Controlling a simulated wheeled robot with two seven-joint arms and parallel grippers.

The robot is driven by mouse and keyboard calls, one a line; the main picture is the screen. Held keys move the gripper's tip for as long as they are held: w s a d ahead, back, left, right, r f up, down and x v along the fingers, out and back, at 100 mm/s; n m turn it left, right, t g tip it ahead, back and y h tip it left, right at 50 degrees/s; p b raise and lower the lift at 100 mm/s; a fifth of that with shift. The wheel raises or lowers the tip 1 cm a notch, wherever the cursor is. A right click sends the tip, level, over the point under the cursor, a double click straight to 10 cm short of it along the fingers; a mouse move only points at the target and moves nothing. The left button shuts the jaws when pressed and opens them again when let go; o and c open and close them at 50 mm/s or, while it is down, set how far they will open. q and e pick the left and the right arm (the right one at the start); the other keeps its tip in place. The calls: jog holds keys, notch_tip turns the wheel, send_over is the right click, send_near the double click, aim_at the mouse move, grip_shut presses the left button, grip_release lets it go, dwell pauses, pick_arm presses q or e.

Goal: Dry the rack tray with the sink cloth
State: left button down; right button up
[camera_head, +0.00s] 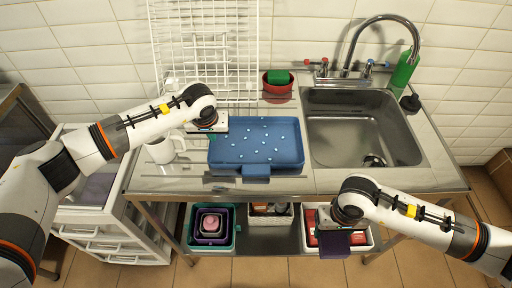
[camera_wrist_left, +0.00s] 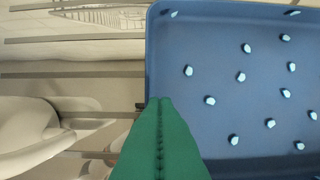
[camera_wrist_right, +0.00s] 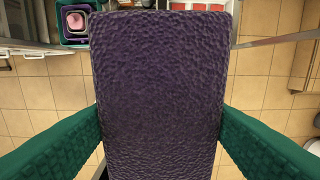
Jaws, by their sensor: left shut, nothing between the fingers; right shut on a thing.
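The blue rack tray (camera_head: 295,135) lies on the steel counter left of the sink, dotted with several pale water drops. Its left edge also shows in the left wrist view (camera_wrist_left: 240,130). My left gripper (camera_head: 212,136) is shut and empty at the tray's left edge; I cannot tell whether its green fingers (camera_wrist_left: 158,110) touch the tray. My right gripper (camera_head: 340,228) is shut on the purple cloth (camera_wrist_right: 155,90), in front of the counter's front edge. The cloth hangs below the gripper in the head view (camera_head: 334,245) and hides much of what is behind it.
A white mug (camera_head: 162,150) stands left of the tray. Behind are a white wire rack (camera_head: 205,50) and a red bowl (camera_head: 278,92) with a green sponge. The sink (camera_head: 360,125), tap and green bottle (camera_head: 404,70) are at right. Bins (camera_head: 212,222) fill the lower shelf.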

pick_arm(q)
jog(key=shift+f+b, duration=1.65)
jog(key=shift+b, duration=0.05)
pick_arm(e)
jog(key=shift+f, duration=1.75)
pick_arm(q)
jog(key=shift+r, duration=0.1)
jog(key=shift+r+p, duration=1.1)
jog(key=shift+r, duration=1.85)
pick_arm(e)
jog(key=shift+r, duration=1.1)
pick_arm(q)
jog(key=shift+r, duration=0.1)
pick_arm(e)
jog(key=shift+f, duration=0.1)
pick_arm(q)
jog(key=shift+r, duration=0.3)
pick_arm(e)
jog(key=shift+f, duration=0.1)
pick_arm(q)
notch_tip(320, 180, up, 11)
jog(key=b, duration=0.3)
send_over(215, 146)
jog(key=s, duration=0.5)
jog(key=shift+w+f, duration=0.15)
jog(key=shift+w, duration=0.1)
pick_arm(e)
notch_tip(215, 146, down, 3)
